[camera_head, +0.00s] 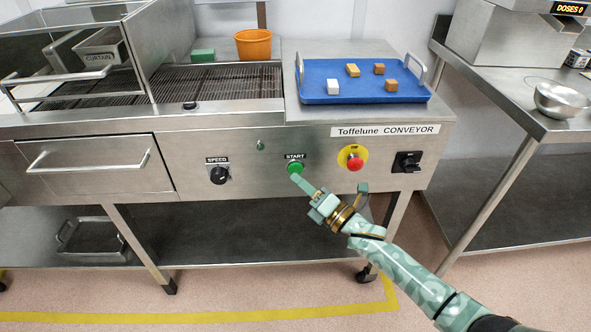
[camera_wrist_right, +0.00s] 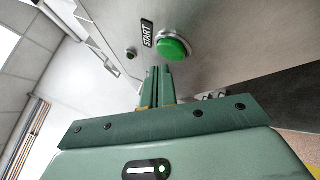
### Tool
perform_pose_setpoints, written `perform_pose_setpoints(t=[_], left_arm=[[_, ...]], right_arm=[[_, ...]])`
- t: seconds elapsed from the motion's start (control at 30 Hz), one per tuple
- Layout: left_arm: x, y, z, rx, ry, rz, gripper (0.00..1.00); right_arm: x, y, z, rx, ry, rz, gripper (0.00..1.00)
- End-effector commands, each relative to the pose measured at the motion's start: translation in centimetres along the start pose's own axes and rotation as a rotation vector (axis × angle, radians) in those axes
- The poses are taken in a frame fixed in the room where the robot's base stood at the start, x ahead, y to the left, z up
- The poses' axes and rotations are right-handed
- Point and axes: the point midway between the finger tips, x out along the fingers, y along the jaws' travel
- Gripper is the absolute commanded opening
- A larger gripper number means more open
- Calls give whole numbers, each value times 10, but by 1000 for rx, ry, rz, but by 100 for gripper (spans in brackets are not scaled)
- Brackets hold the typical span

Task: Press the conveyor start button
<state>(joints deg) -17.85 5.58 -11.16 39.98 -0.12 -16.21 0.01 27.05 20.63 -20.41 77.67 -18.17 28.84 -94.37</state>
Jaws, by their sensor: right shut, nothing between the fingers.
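The green start button (camera_head: 295,168) sits on the steel front panel of the conveyor (camera_head: 240,150), under a START label. My right gripper (camera_head: 297,179) is shut and empty, with its fingertips just below the button in the head view. I cannot tell there whether they touch it. In the right wrist view the green button (camera_wrist_right: 173,46) is just beyond the shut fingertips (camera_wrist_right: 161,69), slightly up and right of them, and it looks apart from them. The left gripper is not in view.
On the same panel are a black speed knob (camera_head: 219,175), a red stop button on yellow (camera_head: 354,160) and a black switch (camera_head: 406,162). A blue tray (camera_head: 335,98) with several small blocks stands above. A steel table (camera_head: 520,115) is at the right.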

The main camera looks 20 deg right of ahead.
Motion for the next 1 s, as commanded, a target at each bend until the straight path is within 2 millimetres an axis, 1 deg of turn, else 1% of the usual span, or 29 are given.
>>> perform_pose_setpoints(t=[0.37,0.67,1.0], left_arm=[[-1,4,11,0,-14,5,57],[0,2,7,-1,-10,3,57],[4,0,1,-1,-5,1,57]], right_arm=[[0,0,0,0,0,0,0],[0,0,0,0,0,0,0],[6,-4,4,0,0,-1,0]])
